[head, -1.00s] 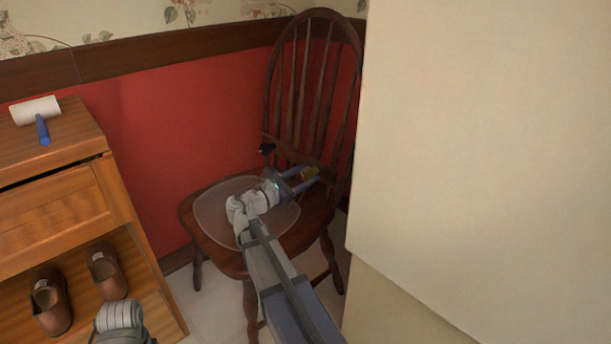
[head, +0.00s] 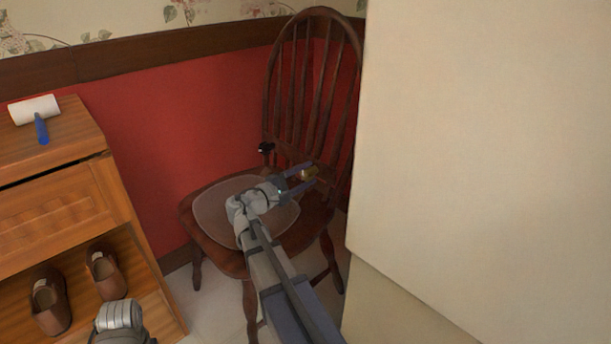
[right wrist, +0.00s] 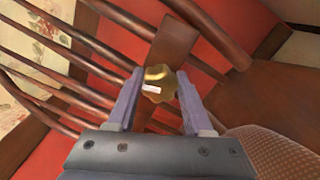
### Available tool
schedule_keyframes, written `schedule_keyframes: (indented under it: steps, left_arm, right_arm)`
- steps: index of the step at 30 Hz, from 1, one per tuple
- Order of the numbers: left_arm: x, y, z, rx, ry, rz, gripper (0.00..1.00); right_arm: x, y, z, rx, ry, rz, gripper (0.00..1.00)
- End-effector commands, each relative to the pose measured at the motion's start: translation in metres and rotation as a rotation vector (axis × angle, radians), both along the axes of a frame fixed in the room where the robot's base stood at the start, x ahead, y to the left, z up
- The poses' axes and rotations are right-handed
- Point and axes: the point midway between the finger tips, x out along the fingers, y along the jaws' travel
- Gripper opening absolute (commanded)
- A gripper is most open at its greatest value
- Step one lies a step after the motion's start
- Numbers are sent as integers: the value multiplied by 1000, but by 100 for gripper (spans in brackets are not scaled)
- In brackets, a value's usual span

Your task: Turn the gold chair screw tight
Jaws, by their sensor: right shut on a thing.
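The dark wooden chair (head: 318,75) stands in the corner, with a pale round pad (head: 212,205) on its seat. The gold chair screw (head: 309,173) is a lobed knob low on the chair's back. My right gripper (head: 304,178) reaches over the seat and is shut on it. In the right wrist view the gold screw (right wrist: 158,84) sits between the two fingers of my right gripper (right wrist: 158,92), with a small white mark on its face. A black knob (head: 266,148) is on the left side of the chair back. My left gripper's fingers are not visible.
A cream wall or panel (head: 480,140) stands close on the right. A wooden cabinet (head: 60,205) is at the left, with a lint roller (head: 38,112) on top and brown shoes (head: 50,302) on its shelf. Part of my left arm shows at bottom left.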

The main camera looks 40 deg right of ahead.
Motion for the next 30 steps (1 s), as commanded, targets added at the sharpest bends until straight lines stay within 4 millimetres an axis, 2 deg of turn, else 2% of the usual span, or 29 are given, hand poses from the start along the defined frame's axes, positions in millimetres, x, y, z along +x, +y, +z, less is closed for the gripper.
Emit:
schedule_keyframes:
  steps: [10, 28, 29, 30]
  left_arm:
    - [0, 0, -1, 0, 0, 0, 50]
    - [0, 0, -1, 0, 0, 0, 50]
    - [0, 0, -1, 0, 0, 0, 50]
    - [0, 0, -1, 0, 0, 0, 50]
  right_arm:
    - [-1, 0, -1, 14, -140, -1, 0]
    - [-1, 0, -1, 17, -170, -1, 0]
    - [-1, 0, -1, 17, -170, -1, 55]
    - [-1, 0, -1, 17, -169, -1, 59]
